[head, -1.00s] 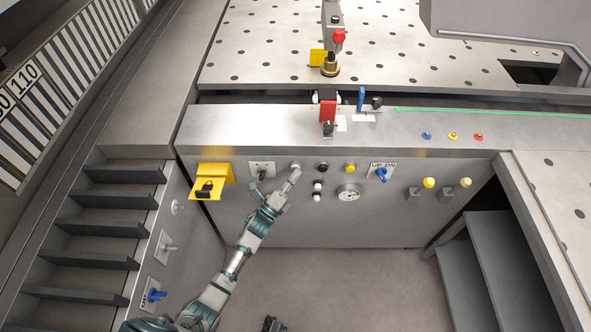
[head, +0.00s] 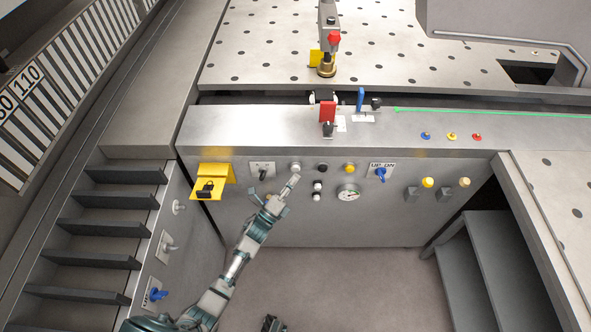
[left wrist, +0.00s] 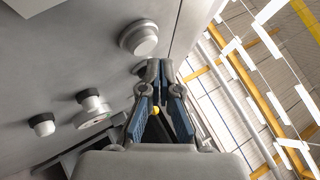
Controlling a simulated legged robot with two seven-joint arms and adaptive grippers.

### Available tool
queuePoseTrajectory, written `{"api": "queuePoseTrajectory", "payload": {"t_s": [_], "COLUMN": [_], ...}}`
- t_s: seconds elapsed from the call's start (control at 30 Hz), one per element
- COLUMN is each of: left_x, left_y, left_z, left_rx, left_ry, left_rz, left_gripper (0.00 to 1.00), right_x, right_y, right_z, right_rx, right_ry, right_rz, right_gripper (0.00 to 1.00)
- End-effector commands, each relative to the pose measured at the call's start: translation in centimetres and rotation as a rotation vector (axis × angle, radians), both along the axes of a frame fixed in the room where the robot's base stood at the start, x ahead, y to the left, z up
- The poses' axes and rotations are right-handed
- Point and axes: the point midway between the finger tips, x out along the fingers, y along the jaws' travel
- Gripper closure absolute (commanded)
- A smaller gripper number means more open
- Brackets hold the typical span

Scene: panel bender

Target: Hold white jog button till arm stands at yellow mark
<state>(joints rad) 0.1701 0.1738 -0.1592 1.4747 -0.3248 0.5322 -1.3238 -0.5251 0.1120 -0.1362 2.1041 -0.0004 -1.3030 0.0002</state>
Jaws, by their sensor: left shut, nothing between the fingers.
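The white jog button (head: 295,167) is a round pale knob on the steel front panel; it shows large in the left wrist view (left wrist: 140,38). My left gripper (head: 293,179) is shut and empty, its tips just below the button. In the left wrist view its fingertips (left wrist: 153,70) meet close to the knob, seemingly with a small gap. The machine arm (head: 328,38) stands over the perforated table, with a red knob and a brass foot (head: 326,69). The yellow mark (head: 315,57) is left of and behind the foot, partly hidden by it.
Beside the jog button are a black button (head: 322,167), a yellow button (head: 349,168), small white buttons (head: 317,186) and a gauge (head: 348,193). A yellow bracket (head: 213,180) juts out at left. A blue UP-DN switch (head: 381,174) is at right.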

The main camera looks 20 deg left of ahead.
Motion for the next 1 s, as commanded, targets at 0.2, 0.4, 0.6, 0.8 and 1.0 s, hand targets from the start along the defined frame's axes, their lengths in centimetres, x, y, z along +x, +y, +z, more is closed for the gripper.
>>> {"api": "queuePoseTrajectory", "payload": {"t_s": [0.2,0.4,0.6,0.8,1.0], "left_x": [-1.6,-3.5,-4.7,-4.8,-4.8], "left_y": [-0.5,-1.1,-1.4,-1.4,-1.4], "left_z": [0.2,0.2,0.1,0.0,0.0], "left_rx": [-0.001,-0.002,0.000,0.000,0.000], "left_ry": [0.000,0.000,0.000,0.000,0.000], "left_rz": [-0.002,-0.001,0.000,0.000,0.000], "left_gripper": [1.00,1.00,1.00,1.00,1.00], "right_x": [0.2,0.4,0.5,0.5,0.5], "right_y": [0.0,0.0,0.0,0.0,0.0], "right_z": [1.0,1.9,2.3,2.2,2.2], "right_rx": [0.000,0.000,0.000,0.000,0.000], "right_ry": [-0.007,-0.013,-0.015,-0.014,-0.015], "right_rz": [0.000,0.000,0.000,0.000,0.000], "right_gripper": [0.33,0.33,0.33,0.33,0.33]}}
